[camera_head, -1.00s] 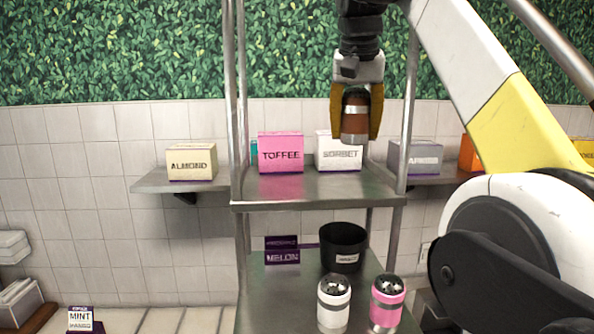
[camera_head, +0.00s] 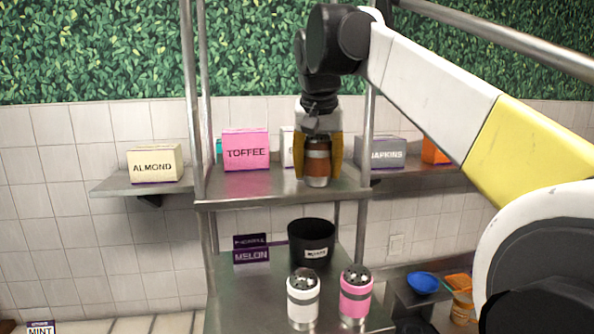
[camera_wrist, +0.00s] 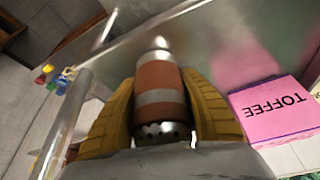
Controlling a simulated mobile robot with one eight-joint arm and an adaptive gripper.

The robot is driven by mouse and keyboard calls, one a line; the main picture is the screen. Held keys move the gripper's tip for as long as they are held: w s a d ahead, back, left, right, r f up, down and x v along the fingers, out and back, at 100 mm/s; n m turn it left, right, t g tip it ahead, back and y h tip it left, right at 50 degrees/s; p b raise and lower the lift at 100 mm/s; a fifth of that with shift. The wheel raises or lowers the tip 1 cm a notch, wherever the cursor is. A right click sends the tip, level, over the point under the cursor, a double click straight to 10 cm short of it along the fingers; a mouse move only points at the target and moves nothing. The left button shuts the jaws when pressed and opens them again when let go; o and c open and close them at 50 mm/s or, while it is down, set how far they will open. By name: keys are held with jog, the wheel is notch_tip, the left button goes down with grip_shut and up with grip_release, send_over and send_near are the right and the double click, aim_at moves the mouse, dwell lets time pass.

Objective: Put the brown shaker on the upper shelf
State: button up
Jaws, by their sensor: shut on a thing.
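The brown shaker (camera_head: 317,163) is upright between the yellow fingers of my gripper (camera_head: 320,165), at the upper shelf (camera_head: 265,185) in the head view. My gripper is shut on it from above. Its base appears at or just above the shelf surface; I cannot tell whether it touches. In the wrist view the shaker (camera_wrist: 160,90) shows its brown body, grey band and holed metal cap between both fingers (camera_wrist: 158,110). The shaker and gripper hide most of a white box (camera_head: 287,148) behind them.
The pink TOFFEE box (camera_head: 246,150) stands left of the shaker on the upper shelf. The shelf's front left is clear. Metal posts (camera_head: 368,130) flank the shelf. Below stand a white shaker (camera_head: 303,298), a pink shaker (camera_head: 355,295), a black container (camera_head: 311,243) and a MELON box (camera_head: 251,254).

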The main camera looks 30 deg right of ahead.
aim_at(318, 137)
jog(key=o, duration=1.2)
jog(key=shift+f, duration=0.1)
jog(key=v, duration=1.2)
jog(key=shift+w, duration=0.1)
